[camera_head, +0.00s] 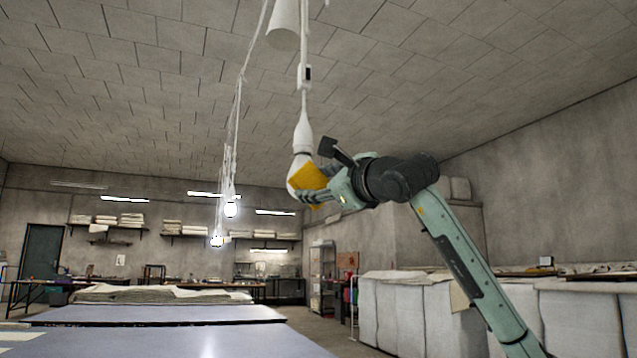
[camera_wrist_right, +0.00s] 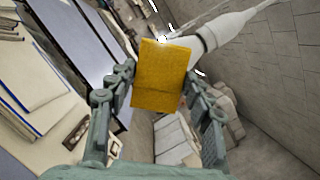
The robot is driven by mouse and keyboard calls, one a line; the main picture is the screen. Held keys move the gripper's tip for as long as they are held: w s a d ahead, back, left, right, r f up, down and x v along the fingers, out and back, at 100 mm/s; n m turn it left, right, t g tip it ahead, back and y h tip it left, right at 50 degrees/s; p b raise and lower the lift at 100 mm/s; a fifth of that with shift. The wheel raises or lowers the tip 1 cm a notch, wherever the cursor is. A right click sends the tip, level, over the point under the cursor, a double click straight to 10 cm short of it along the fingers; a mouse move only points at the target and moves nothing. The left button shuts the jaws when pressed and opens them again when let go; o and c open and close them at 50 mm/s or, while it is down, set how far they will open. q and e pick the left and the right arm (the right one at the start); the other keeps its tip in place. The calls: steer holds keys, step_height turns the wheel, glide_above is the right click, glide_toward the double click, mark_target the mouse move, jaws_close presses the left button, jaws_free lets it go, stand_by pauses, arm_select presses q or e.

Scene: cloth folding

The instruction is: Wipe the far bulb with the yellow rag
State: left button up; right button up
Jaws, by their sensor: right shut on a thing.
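My right gripper (camera_head: 309,194) is shut on the yellow rag (camera_head: 311,177), high up near the ceiling. The rag covers the right side of the nearest, large white bulb (camera_head: 293,180), which hangs from a white socket (camera_head: 303,132). In the right wrist view the rag (camera_wrist_right: 162,75) stands between the fingers of the gripper (camera_wrist_right: 158,90) and hides most of the bulb behind it. The two look in contact. Two lit bulbs hang farther back, an upper one (camera_head: 231,209) and a lower one (camera_head: 217,241). My left gripper is not in view.
A white cord (camera_head: 304,95) holds the nearest bulb, and a white cone (camera_head: 283,25) hangs beside it. A long table (camera_head: 170,340) lies below at left, with layered cloth (camera_head: 160,294) at its far end. White covered bins (camera_head: 420,315) line the right wall. The air left of the bulb is open.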

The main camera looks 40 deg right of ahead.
mark_target(316, 166)
steer(key=shift+w+d+p, duration=0.2)
steer(key=shift+w+p, duration=0.1)
steer(key=shift+w, duration=0.55)
steer(key=shift+s+r+p, duration=0.1)
steer(key=shift+r+p, duration=1.55)
steer(key=shift+r, duration=0.4)
steer(key=shift+f, duration=0.15)
step_height(316, 166, down, 4)
steer(key=b, duration=0.3)
